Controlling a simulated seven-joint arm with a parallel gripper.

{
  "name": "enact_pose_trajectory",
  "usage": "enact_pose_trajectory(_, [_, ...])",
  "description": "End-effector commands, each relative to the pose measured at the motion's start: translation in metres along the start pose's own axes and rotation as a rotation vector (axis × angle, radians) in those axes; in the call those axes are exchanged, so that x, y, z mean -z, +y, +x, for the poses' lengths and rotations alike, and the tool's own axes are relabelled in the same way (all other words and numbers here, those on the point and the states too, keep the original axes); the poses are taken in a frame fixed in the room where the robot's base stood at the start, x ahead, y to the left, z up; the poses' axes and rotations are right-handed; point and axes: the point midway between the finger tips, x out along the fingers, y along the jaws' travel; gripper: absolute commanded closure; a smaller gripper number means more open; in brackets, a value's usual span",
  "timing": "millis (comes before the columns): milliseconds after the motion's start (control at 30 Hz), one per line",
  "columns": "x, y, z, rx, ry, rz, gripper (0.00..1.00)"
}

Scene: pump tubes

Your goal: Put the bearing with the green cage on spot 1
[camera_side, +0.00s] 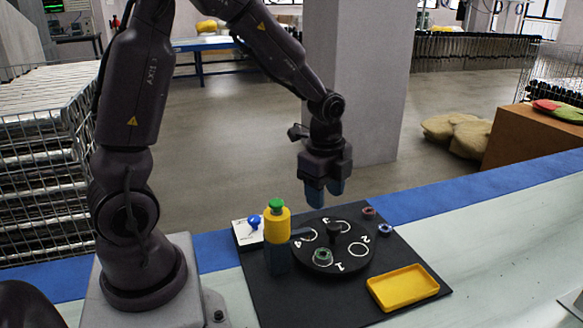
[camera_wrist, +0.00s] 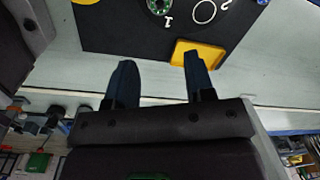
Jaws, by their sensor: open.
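The bearing with the green cage (camera_side: 322,257) lies on the dark round plate (camera_side: 333,268), in the place beside the painted number 1. In the wrist view the green-caged bearing (camera_wrist: 158,5) is cut by the top edge, with the number 1 next to it. My gripper (camera_side: 323,192) hangs above the far side of the plate, fingers down. It is open and empty, apart from the bearing. In the wrist view its two fingers (camera_wrist: 158,80) stand apart with nothing between them.
A reddish bearing (camera_side: 369,212) and a blue one (camera_side: 385,229) lie right of the plate. A yellow tray (camera_side: 434,291) sits front right. A yellow cylinder with a green top (camera_side: 277,226) stands at the plate's left; a blue knob (camera_side: 254,221) is behind it.

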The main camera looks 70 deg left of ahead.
Motion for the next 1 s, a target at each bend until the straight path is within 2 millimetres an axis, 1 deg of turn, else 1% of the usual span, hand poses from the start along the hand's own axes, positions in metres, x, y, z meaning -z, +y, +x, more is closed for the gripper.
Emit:
enact_pose_trajectory(33, [0.004, 0.006, -0.022, 0.042, 0.004, -0.072, 0.51])
enact_pose_trajectory(67, [0.006, 0.011, -0.034, 0.063, 0.009, -0.126, 0.51])
enact_pose_trajectory(100, [0.008, 0.019, -0.050, 0.093, 0.020, -0.204, 0.51])
enact_pose_trajectory(167, [0.011, 0.033, -0.072, 0.134, 0.044, -0.325, 0.51])
enact_pose_trajectory(200, [0.013, 0.043, -0.086, 0.158, 0.064, -0.406, 0.51])
enact_pose_trajectory(267, [0.015, 0.058, -0.105, 0.192, 0.104, -0.528, 0.51])
enact_pose_trajectory(300, [0.015, 0.070, -0.115, 0.208, 0.134, -0.608, 0.51])
enact_pose_trajectory(400, [0.015, 0.096, -0.136, 0.238, 0.218, -0.795, 0.51])
enact_pose_trajectory(500, [0.014, 0.118, -0.149, 0.245, 0.298, -0.947, 0.51])
enact_pose_trajectory(633, [0.012, 0.137, -0.157, 0.235, 0.371, -1.079, 0.51])
enact_pose_trajectory(767, [0.011, 0.144, -0.159, 0.227, 0.402, -1.135, 0.51])
enact_pose_trajectory(1000, [0.011, 0.144, -0.159, 0.226, 0.404, -1.143, 0.51])
